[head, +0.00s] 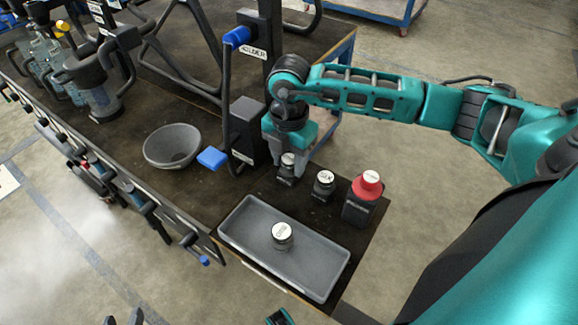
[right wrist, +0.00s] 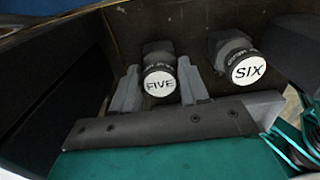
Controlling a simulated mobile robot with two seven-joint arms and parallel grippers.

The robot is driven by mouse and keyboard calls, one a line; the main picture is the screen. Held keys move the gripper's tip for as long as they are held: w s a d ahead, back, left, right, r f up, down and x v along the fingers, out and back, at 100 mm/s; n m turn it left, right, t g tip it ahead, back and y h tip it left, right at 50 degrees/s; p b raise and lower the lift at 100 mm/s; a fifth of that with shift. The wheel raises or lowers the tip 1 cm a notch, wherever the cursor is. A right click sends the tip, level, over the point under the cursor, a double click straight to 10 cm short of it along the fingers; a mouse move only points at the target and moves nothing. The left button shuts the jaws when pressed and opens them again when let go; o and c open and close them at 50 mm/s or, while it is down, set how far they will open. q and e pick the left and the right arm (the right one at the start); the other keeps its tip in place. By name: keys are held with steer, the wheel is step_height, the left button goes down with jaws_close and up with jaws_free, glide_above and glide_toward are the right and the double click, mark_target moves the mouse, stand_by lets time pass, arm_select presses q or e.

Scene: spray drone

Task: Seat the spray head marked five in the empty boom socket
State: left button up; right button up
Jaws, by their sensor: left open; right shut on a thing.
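The spray head marked five (right wrist: 159,84) has a white round label and a dark body. It stands upright between the two grey fingers of my right gripper (right wrist: 160,88). In the head view my right gripper (head: 289,162) is low over the dark table, shut on this spray head (head: 286,172), which is partly covered by the fingers. My left gripper (head: 123,319) shows only its grey fingertips at the bottom edge, open and empty. I cannot make out the empty boom socket for certain.
A grey tray (head: 240,222) holds another capped head (head: 282,235). A grey bowl (head: 172,146) and a black post with blue levers (head: 248,125) are left of my right gripper.

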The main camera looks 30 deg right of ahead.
mark_target(290, 159)
jaws_close()
steer(key=shift+r, duration=0.15)
steer(key=shift+r+p, duration=2.6)
steer(key=shift+r, duration=0.3)
